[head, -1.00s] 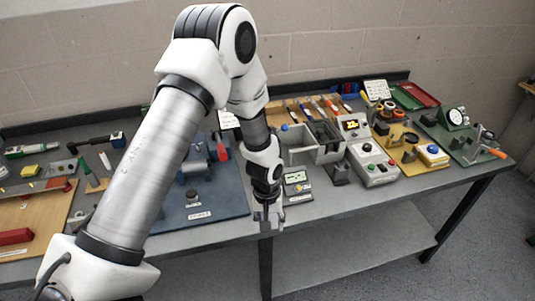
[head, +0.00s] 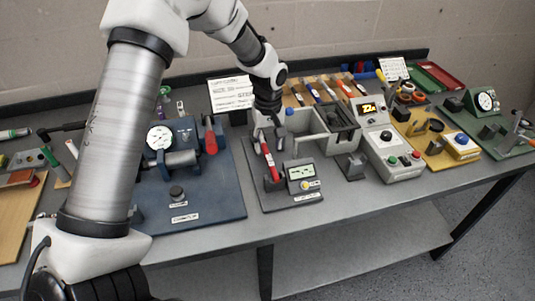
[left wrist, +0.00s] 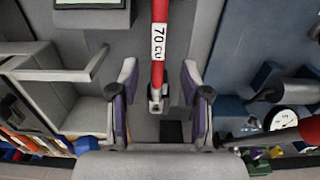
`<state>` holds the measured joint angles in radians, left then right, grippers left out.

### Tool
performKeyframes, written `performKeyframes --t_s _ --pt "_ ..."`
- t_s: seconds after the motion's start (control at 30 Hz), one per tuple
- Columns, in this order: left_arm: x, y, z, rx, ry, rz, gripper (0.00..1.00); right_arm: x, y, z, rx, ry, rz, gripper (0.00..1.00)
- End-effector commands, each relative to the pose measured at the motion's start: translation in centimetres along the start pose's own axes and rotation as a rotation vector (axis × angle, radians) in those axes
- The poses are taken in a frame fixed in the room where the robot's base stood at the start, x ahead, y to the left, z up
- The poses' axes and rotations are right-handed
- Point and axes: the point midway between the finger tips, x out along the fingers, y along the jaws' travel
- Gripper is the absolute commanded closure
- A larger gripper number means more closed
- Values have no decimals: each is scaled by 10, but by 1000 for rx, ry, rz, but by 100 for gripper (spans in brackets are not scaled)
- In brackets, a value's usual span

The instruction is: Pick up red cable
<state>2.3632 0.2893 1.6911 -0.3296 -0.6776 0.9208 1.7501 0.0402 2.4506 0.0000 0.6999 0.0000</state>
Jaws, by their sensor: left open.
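The red cable (head: 265,152) stands on a grey board (head: 292,199) beside a small meter with a green screen (head: 300,173). In the left wrist view the red cable (left wrist: 159,48) carries a white label reading "70" and ends in a metal lug (left wrist: 156,100). My left gripper (head: 266,137) is open around the cable's lug end. In the left wrist view its two fingers (left wrist: 159,80) stand one on each side of the cable, with a gap on both sides. My right gripper is not in view.
A blue board with a dial gauge (head: 160,138) lies to the left. A grey open-topped box (head: 310,125) stands close on the right, beside a control box with a lit display (head: 390,145). A white sign (head: 231,95) stands behind. The bench's front strip is clear.

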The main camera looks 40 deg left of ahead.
Motion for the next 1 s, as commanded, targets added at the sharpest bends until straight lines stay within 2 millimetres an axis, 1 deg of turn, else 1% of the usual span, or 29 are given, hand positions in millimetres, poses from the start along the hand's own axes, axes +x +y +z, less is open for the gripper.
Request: performKeyframes --t_s 0.03,0.1,0.2,0.23,0.3,0.47,0.5,0.6,1.0 --pt "5 -1 2 1 -4 -5 53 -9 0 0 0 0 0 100" --pt "18 0 3 1 -4 -5 53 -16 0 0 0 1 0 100" --pt "36 0 2 1 -2 -3 53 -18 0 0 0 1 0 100" --pt "40 0 2 1 -2 -3 53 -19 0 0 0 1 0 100" --pt "44 1 2 1 0 0 53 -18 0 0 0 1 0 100" --pt "44 1 2 2 1 0 53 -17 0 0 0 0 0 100" --pt "44 1 2 2 0 0 67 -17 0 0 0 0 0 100" --pt "44 1 2 2 0 0 100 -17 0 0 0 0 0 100" --pt "44 1 2 2 0 0 100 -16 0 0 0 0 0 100"
